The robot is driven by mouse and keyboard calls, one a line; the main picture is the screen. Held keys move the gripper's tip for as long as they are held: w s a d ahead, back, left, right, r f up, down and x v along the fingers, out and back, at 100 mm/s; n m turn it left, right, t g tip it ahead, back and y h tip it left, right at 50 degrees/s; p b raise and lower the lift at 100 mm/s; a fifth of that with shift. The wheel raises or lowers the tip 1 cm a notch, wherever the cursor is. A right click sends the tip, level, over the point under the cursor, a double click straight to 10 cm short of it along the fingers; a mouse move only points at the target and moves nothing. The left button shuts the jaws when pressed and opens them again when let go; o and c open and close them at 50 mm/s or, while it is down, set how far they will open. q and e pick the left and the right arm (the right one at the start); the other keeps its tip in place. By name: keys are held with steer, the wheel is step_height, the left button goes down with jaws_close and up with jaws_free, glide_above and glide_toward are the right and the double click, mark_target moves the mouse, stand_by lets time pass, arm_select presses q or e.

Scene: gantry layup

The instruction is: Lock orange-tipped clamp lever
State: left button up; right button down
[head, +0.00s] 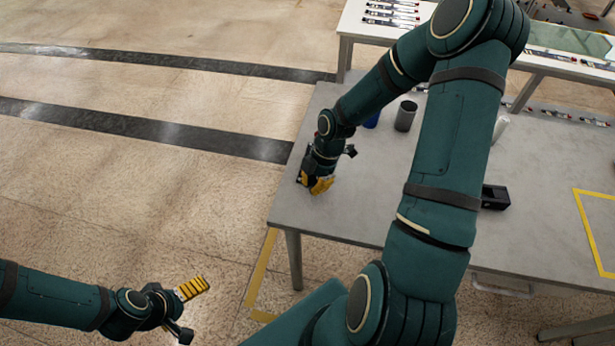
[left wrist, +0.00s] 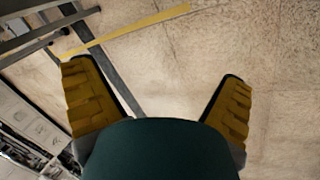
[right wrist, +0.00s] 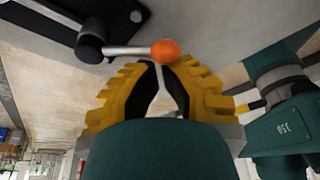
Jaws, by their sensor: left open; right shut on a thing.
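The clamp lever (right wrist: 127,50) shows in the right wrist view as a thin metal rod with an orange ball tip (right wrist: 165,51). It runs from a dark round pivot on a black clamp base (right wrist: 62,22) fixed to the grey table. My right gripper (right wrist: 163,78) is shut on the lever at its orange tip; the exact contact is partly hidden. In the head view my right gripper (head: 318,186) is at the table's left edge, and the lever is hidden there. My left gripper (head: 197,306) is open and empty over the floor; its spread fingers show in the left wrist view (left wrist: 158,98).
The grey table (head: 375,215) carries a dark cup (head: 405,116), a blue item (head: 371,121), a black block (head: 495,197) and a yellow taped outline (head: 592,225). A second table (head: 365,30) with tools stands behind. The floor (head: 130,190) at left is clear.

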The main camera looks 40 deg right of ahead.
steer(key=n+p, duration=0.1)
steer(key=d+n+g+p, duration=0.1)
steer(key=shift+s+d+r+n, duration=0.2)
steer(key=shift+s+n, duration=0.1)
steer(key=shift+n, duration=0.1)
steer(key=shift+s+d+f+n+p, duration=0.1)
steer(key=shift+d+n+p, duration=0.25)
steer(key=shift+n+p, duration=0.35)
steer(key=shift+d+n+g, duration=0.15)
steer(key=shift+n+g, duration=0.15)
arm_select(q)
steer(key=r, duration=0.1)
steer(key=w+r, duration=0.1)
steer(key=r, duration=0.1)
steer(key=shift+w+a+r, duration=0.1)
steer(key=shift+w+r, duration=0.05)
steer(key=shift+r, duration=0.15)
arm_select(e)
steer(key=shift+f, duration=0.15)
steer(key=shift+w+a, duration=0.2)
steer(key=shift+w, duration=0.6)
